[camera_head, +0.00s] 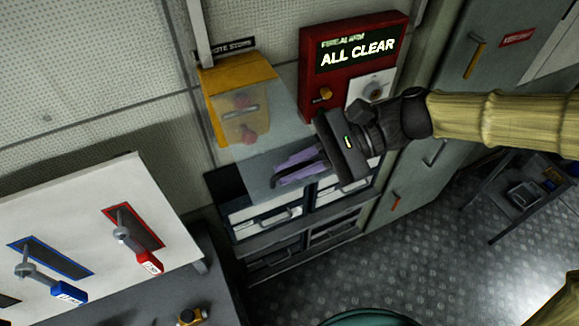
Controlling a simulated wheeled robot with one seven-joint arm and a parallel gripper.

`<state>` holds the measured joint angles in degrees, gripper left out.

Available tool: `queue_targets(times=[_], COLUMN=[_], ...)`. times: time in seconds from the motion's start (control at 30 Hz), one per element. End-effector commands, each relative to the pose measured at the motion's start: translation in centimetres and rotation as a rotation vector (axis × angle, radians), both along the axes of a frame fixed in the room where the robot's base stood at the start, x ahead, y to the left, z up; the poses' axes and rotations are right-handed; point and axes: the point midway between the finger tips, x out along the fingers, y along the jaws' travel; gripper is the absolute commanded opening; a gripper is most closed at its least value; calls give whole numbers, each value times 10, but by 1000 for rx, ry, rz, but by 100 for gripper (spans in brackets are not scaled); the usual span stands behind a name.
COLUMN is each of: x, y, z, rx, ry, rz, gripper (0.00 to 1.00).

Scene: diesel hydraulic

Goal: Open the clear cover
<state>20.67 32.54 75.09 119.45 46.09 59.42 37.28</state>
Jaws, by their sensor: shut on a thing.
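The clear cover (245,155) is a see-through panel at the yellow remote-stop box (213,80) on the wall. It looks tilted out from the box, its lower part reaching over the drawers below. My gripper (276,178) comes in from the right, with purplish finger pads at the cover's lower right edge. It is shut on the cover there. The exact contact is partly hidden by the fingers and hard to make out through the clear panel.
A red fire alarm panel (347,50) reading "ALL CLEAR" is close behind my gripper. Drawers (262,212) lie below. A white panel (80,205) with red and blue levers is at the lower left. Grey cabinets (480,60) and open metal floor (400,270) are at the right.

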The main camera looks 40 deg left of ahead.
Motion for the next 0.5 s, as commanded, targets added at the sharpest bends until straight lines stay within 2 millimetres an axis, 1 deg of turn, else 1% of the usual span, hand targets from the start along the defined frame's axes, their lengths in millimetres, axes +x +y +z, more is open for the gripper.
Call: queue_targets(times=[0.23, 0.27, 0.33, 0.37, 0.5], x=[2, 2, 1, 1, 1], y=[0, 0, 0, 0, 0], z=[0, 0, 0, 0, 0], rx=[0, 0, 1, 0, 1], ry=[-3, -3, -3, -3, -2], rz=[-5, -5, -5, -4, -2], gripper=[0, 15, 28, 31, 31])
